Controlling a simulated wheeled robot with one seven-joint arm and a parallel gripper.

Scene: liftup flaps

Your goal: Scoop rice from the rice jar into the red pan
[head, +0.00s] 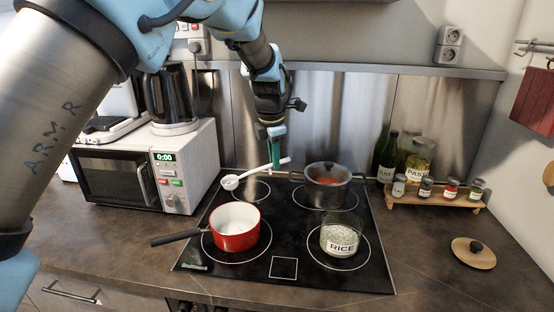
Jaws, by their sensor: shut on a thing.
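My gripper (275,150) points down over the back of the stove, shut on the handle of a white scoop (257,172). The scoop's bowl (230,182) hangs to the left, above the rear left burner and a little behind the red pan. The bowl looks white inside; I cannot tell whether rice is in it. The red pan (239,240) stands on the front left burner with its black handle toward the left; its inside is whitish. The open glass rice jar (341,240), labelled RICE and holding white grains, stands on the front right burner.
A dark pot (327,190) with reddish contents stands on the rear right burner. A microwave (150,168) with a kettle (170,100) on top is at left. A spice rack (432,198) stands at right. A round wooden lid (473,252) lies on the clear right counter.

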